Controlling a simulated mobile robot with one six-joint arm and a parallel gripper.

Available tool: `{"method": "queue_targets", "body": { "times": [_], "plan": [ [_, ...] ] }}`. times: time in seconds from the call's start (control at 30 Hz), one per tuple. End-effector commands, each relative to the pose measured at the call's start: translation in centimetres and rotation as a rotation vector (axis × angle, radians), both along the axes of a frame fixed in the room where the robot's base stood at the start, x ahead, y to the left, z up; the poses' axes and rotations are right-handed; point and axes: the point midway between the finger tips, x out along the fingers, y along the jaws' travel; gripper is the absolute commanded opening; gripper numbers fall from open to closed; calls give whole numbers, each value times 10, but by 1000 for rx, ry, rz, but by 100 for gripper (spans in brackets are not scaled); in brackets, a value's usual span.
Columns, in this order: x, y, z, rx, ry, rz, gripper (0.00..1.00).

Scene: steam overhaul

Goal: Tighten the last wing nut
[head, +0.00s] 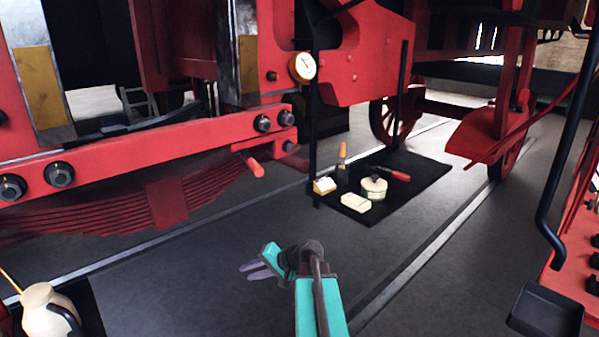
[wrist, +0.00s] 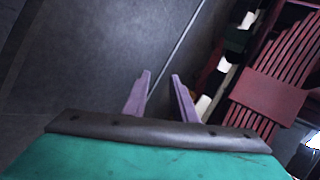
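I cannot make out any wing nut in either view. Dark bolt heads (head: 59,174) sit along the red frame beam (head: 190,137), with more near its right end (head: 262,123). My gripper (head: 247,271) is over the dark floor at the lower middle, its purple fingers pointing left. In the wrist view my gripper (wrist: 161,75) has its two fingers apart with nothing between them, so it is open and empty. It touches nothing that I can see.
A black mat (head: 425,172) holds a round tin (head: 373,189), pale blocks (head: 355,203) and handled tools. A cream jug (head: 45,310) stands lower left. A red leaf spring (head: 110,212) hangs under the beam. A red-tipped handle (head: 255,167) juts out. The middle floor is clear.

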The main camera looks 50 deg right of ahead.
Motion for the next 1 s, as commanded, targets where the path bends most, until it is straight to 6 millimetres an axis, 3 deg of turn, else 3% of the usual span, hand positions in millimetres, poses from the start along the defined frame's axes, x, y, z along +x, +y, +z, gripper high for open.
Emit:
{"method": "queue_targets", "body": {
  "times": [0.03, 0.27, 0.5, 0.63, 0.8, 1.0],
  "plan": [
    [-1, -21, 23, 1, -41, -36, 25],
    [-19, -101, 124, 14, -229, -179, 25],
    [-61, -174, 234, 5, -428, -308, 25],
    [-89, -203, 288, -4, -524, -361, 25],
    [-116, -224, 333, -15, -606, -403, 25],
    [-127, -230, 350, -19, -636, -416, 25]
  ]
}}
